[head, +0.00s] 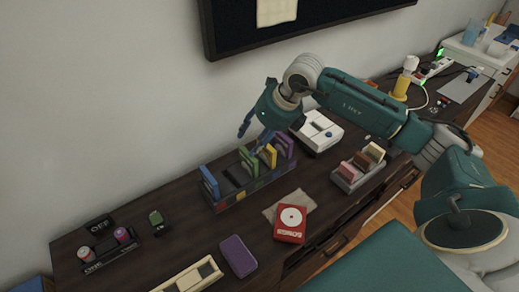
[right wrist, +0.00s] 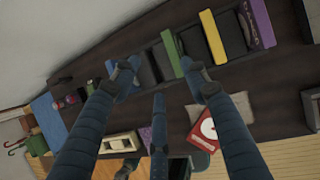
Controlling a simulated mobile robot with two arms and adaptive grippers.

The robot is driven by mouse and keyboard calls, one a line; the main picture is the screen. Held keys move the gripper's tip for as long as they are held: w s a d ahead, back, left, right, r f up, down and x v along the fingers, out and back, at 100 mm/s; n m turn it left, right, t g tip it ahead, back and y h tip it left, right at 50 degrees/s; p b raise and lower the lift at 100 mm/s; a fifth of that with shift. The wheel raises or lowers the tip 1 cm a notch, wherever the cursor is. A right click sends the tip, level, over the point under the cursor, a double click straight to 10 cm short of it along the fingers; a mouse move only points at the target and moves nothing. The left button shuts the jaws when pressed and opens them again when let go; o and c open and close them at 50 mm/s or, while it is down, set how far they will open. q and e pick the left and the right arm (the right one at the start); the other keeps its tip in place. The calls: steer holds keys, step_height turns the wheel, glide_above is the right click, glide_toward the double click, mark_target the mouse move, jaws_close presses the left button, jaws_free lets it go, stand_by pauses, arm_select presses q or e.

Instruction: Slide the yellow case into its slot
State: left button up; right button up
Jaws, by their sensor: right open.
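The yellow case (head: 268,156) stands in the dark slotted rack (head: 232,202), between the green case (head: 248,158) and the purple case (head: 286,145). It sticks up above the rack and looks slightly tilted. In the right wrist view the yellow case (right wrist: 212,38) lies beyond the fingertips, right of the green case (right wrist: 172,53). A blue case (head: 209,182) stands at the rack's left end. My right gripper (head: 254,130) is open and empty, above and behind the rack; its fingers also show spread in the right wrist view (right wrist: 160,80). My left gripper is out of view.
A red box (head: 290,223) on a tan cloth and a purple notebook (head: 238,256) lie in front of the rack. A white device (head: 317,131) stands behind right, and a small tray of blocks (head: 358,168) stands right. The wall is close behind.

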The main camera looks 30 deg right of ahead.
steer(key=d+h, duration=0.2)
steer(key=d, duration=0.4)
steer(key=b, duration=0.3)
glide_above(267, 147)
steer(key=s, duration=0.1)
step_height(267, 147, down, 4)
steer(key=shift+m, duration=0.4)
steer(key=x, duration=0.1)
steer(key=b+x, duration=0.1)
steer(key=x, duration=0.1)
steer(key=b+x, duration=0.1)
steer(key=shift+s+d+f, duration=0.15)
steer(key=shift+s+f, duration=0.1)
steer(key=shift+f, duration=0.15)
steer(key=shift+w+f+b, duration=0.3)
steer(key=shift+f+b, duration=0.05)
steer(key=shift+f, duration=0.05)
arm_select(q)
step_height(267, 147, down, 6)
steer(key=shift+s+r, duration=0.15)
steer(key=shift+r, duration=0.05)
arm_select(e)
steer(key=shift+r, duration=0.1)
steer(key=c, duration=0.3)
jaws_close()
